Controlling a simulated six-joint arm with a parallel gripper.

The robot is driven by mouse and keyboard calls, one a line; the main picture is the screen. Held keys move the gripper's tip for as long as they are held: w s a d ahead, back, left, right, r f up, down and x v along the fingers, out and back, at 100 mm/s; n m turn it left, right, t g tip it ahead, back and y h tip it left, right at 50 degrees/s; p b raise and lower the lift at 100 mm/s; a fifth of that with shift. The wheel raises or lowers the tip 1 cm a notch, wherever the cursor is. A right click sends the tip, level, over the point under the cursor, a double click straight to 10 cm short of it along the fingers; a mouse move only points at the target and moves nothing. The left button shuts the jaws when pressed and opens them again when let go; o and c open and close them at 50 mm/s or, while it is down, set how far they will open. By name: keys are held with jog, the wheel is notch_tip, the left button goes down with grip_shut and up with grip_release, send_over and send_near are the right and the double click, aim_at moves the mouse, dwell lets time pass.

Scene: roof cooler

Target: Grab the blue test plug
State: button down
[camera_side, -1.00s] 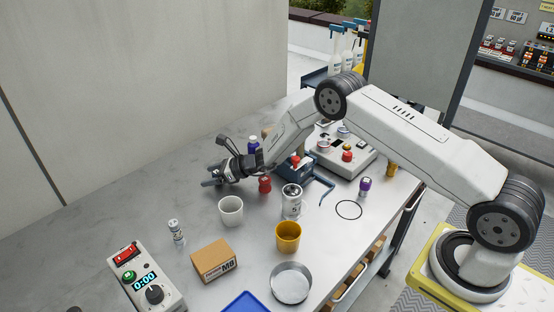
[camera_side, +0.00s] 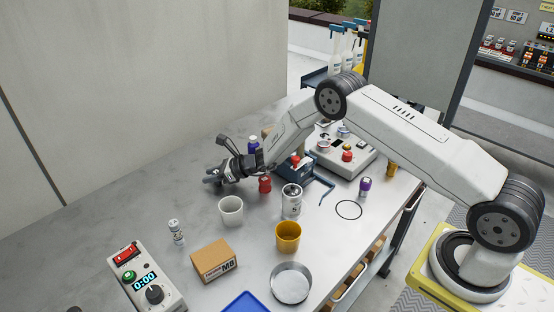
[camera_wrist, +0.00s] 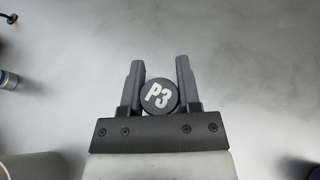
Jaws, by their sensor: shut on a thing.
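My gripper (camera_side: 213,178) is low over the back left of the metal worktop in the side view. In the wrist view its two fingers (camera_wrist: 159,68) are shut on a round plug (camera_wrist: 158,96) with a dark top marked P3. The plug sits between the fingers near the palm. Its sides are hidden, so I cannot tell its body colour. In the side view the fingers hide it. A dark blue-purple cylinder (camera_side: 253,144) stands behind my wrist, partly covered.
A red plug (camera_side: 265,185) and a white cup (camera_side: 230,210) stand close to my gripper. A metal can (camera_side: 291,203), yellow cup (camera_side: 288,237), M8 box (camera_side: 213,261) and small white bottle (camera_side: 176,232) are nearer the front. The worktop left of my gripper is clear.

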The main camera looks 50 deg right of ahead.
jog(key=shift+r, duration=0.2)
jog(key=shift+r, duration=1.45)
jog(key=s+d+r, duration=0.1)
jog(key=s+r, duration=0.8)
jog(key=s, duration=0.5)
jog(key=shift+d+r, duration=0.2)
jog(key=shift+r, duration=0.15)
jog(key=shift+a, duration=0.1)
